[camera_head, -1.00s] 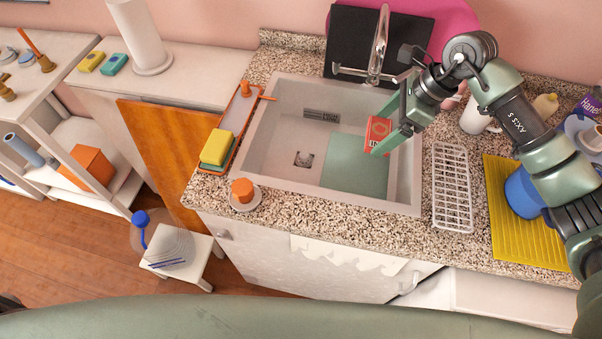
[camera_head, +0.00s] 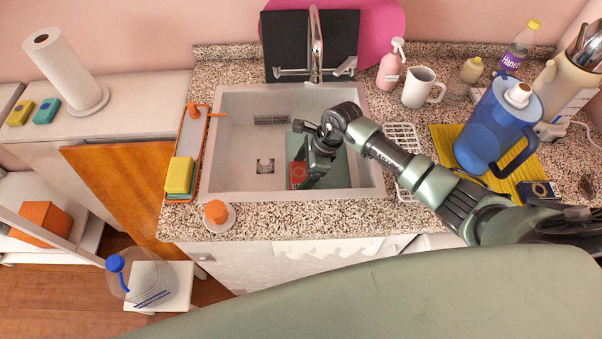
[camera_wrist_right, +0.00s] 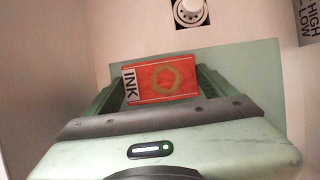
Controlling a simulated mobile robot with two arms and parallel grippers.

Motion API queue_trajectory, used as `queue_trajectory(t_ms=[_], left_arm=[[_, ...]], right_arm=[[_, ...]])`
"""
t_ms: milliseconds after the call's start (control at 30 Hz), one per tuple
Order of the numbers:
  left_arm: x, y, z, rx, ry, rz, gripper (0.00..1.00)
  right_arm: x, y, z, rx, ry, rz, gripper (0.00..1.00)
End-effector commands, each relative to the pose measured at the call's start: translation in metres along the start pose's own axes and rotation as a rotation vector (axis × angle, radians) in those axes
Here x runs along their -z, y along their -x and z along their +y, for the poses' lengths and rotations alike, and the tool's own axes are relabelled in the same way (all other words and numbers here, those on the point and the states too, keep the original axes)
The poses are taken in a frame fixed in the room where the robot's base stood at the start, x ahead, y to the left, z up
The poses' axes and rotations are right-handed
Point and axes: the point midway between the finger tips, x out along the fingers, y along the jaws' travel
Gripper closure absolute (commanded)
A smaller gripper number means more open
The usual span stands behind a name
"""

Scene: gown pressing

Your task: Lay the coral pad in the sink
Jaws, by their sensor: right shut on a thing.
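The coral pad (camera_head: 297,174) is a flat red-orange block with a white "INK" label. It also shows in the right wrist view (camera_wrist_right: 161,82), between the two green fingers. My right gripper (camera_head: 308,180) is shut on the pad and holds it inside the sink (camera_head: 235,150), over the right part of the basin. A flat green sheet (camera_head: 342,172) lies on the basin floor below and behind the pad. I cannot tell whether the pad touches it. The gripper hides part of the pad in the head view. My left gripper is not in view.
The faucet (camera_head: 316,45) stands at the sink's back edge. A white rack (camera_head: 402,133) lies right of the sink, with a blue pitcher (camera_head: 490,125) beyond. A yellow sponge (camera_head: 179,175) and an orange knob (camera_head: 216,210) are left and front.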

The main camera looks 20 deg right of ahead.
Motion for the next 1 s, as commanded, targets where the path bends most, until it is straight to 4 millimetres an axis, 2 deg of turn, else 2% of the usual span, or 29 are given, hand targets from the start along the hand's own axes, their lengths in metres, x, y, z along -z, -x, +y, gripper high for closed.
queue_trajectory(t_ms=[133,533,567,600,867,1000], left_arm=[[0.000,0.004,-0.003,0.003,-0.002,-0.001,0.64],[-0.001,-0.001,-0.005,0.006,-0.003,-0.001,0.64],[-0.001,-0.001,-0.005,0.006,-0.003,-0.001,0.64],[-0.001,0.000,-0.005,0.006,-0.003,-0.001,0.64],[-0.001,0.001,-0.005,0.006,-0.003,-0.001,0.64],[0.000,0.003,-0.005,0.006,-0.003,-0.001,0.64]], right_arm=[[0.006,-0.016,0.000,-0.001,-0.001,0.000,0.53],[0.010,-0.022,0.000,0.001,0.001,0.001,0.53],[0.009,-0.022,0.000,0.001,0.001,0.001,0.12],[0.009,-0.021,0.000,0.001,0.001,0.001,0.01],[0.008,-0.020,0.000,0.000,0.000,0.000,0.00],[0.008,-0.012,-0.002,0.004,0.001,0.000,0.00]])
